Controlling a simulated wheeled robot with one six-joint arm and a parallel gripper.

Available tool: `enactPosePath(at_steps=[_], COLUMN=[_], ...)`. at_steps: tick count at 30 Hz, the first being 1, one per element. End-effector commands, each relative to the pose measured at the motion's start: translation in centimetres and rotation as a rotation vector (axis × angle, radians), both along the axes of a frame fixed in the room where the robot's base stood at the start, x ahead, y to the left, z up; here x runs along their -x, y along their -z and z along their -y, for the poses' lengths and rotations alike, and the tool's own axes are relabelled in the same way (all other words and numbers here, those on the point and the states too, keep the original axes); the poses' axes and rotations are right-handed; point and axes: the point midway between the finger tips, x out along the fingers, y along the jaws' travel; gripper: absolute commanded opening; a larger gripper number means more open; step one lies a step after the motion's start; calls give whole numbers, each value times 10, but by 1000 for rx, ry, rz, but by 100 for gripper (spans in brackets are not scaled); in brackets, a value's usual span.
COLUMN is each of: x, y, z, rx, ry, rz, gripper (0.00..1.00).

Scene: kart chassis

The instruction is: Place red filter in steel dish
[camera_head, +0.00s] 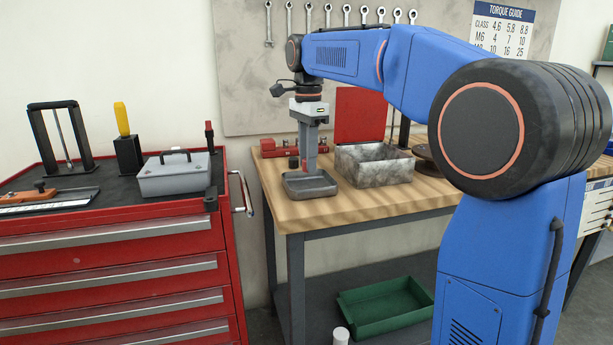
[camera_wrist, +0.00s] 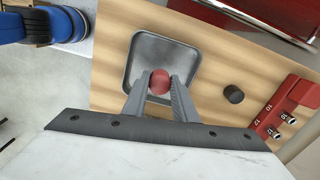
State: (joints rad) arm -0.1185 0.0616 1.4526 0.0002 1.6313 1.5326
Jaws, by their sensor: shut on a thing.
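The steel dish (camera_head: 310,186) is a shallow grey tray on the wooden bench top. In the wrist view the dish (camera_wrist: 137,52) lies beneath my fingers. The red filter (camera_wrist: 159,82) shows as a round red end between the two fingertips. My gripper (camera_head: 308,163) points straight down over the dish. In the wrist view my gripper (camera_wrist: 159,84) is shut on the red filter, which overlaps the dish's interior. I cannot tell whether the filter touches the dish floor. In the head view the filter is not clearly seen.
A small dark cylinder (camera_wrist: 234,94) stands right of the dish in the wrist view. A red socket holder (camera_wrist: 288,105) is farther right. A grey metal box (camera_head: 374,165) with a raised red lid (camera_head: 360,116) stands close right of the dish in the head view. A red tool cabinet (camera_head: 120,250) is at left.

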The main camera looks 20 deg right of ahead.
Motion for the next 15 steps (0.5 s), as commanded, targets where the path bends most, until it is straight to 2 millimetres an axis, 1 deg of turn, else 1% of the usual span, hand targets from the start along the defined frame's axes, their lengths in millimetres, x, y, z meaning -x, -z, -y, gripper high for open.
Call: enactPosePath(at_steps=[5, 12, 15], x=[0, 1, 0], y=[10, 40, 45], z=[0, 0, 0], rx=[0, 0, 0], ry=[0, 0, 0], rz=[-2, -2, 0], gripper=[4, 4, 4])
